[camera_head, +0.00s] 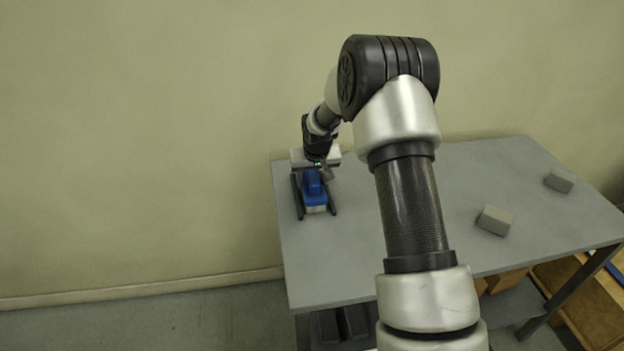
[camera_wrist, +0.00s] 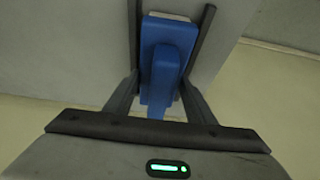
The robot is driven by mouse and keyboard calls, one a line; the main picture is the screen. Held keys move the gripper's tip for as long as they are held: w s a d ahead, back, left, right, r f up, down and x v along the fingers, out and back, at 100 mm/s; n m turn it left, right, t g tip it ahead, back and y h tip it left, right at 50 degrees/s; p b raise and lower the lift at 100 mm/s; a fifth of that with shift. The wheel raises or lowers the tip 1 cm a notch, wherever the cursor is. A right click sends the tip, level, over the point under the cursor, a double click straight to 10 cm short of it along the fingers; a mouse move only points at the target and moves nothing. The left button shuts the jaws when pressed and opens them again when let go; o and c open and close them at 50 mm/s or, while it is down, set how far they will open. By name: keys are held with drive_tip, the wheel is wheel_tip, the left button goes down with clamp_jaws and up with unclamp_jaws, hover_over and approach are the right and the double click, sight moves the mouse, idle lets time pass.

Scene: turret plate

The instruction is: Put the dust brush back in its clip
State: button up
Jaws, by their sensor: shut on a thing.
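The dust brush (camera_head: 314,187) is blue with a pale strip along its lower edge in the head view. It is at the left end of the grey table. I cannot tell whether the brush touches the tabletop.
The grey table (camera_head: 340,250) has wide clear room in its middle. Two small grey blocks stand at its right, one nearer (camera_head: 494,220) and one farther (camera_head: 559,180). A plain wall is behind. Wooden boxes (camera_head: 590,305) are low at the right.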

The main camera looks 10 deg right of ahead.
drive_tip(key=o, duration=1)
drive_tip(key=shift+f, duration=0.15)
